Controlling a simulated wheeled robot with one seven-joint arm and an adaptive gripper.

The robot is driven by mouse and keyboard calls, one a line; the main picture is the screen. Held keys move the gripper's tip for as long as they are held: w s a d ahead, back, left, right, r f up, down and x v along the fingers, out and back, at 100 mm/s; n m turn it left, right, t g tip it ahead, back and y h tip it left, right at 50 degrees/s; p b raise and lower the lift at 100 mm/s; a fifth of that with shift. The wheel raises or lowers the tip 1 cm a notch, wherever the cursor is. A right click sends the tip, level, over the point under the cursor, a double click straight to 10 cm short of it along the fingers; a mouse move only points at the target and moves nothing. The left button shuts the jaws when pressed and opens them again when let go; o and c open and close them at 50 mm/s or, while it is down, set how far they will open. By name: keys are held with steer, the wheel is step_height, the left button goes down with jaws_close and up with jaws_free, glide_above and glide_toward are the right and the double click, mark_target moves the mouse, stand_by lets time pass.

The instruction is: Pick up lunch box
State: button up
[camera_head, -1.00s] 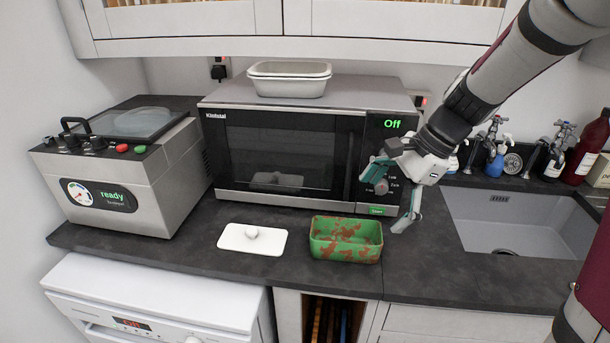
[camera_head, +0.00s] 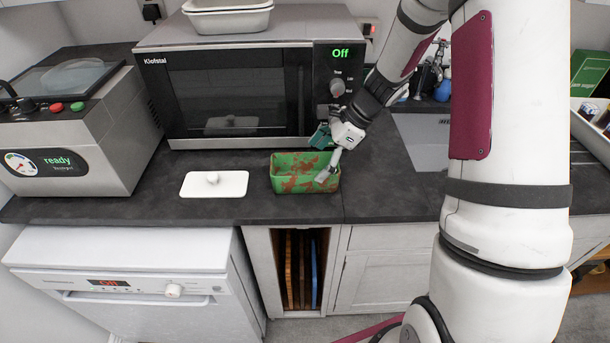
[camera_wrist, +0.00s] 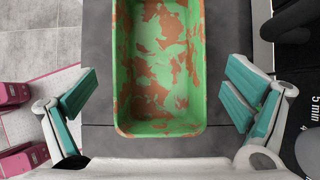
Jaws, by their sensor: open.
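The lunch box is an open green box with reddish-brown patches (camera_head: 292,173), standing on the dark worktop in front of the microwave. It looks empty in the wrist view (camera_wrist: 158,70). My gripper (camera_head: 322,157) is at its right end in the head view. In the wrist view my gripper's teal-padded fingers (camera_wrist: 160,103) are spread wide, one on each side of the box, with gaps between pads and walls. A white lid with a round knob (camera_head: 213,185) lies flat on the worktop to the left of the box.
A microwave (camera_head: 240,90) reading "Off" stands behind the box, with white dishes (camera_head: 228,20) on top. A grey machine (camera_head: 75,130) reading "ready" stands at left. A sink (camera_head: 420,140) is at right. The worktop's front edge (camera_head: 290,214) is close to the box.

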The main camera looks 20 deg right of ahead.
mark_target(305, 172)
steer(key=x, duration=0.2)
steer(key=p+x, duration=0.1)
steer(key=x, duration=0.1)
steer(key=shift+a+r, duration=0.2)
steer(key=shift+a, duration=0.15)
steer(key=shift+w+a+f, duration=0.1)
steer(key=shift+a+f, duration=0.2)
steer(key=shift+f, duration=0.3)
steer(key=c, duration=1.2)
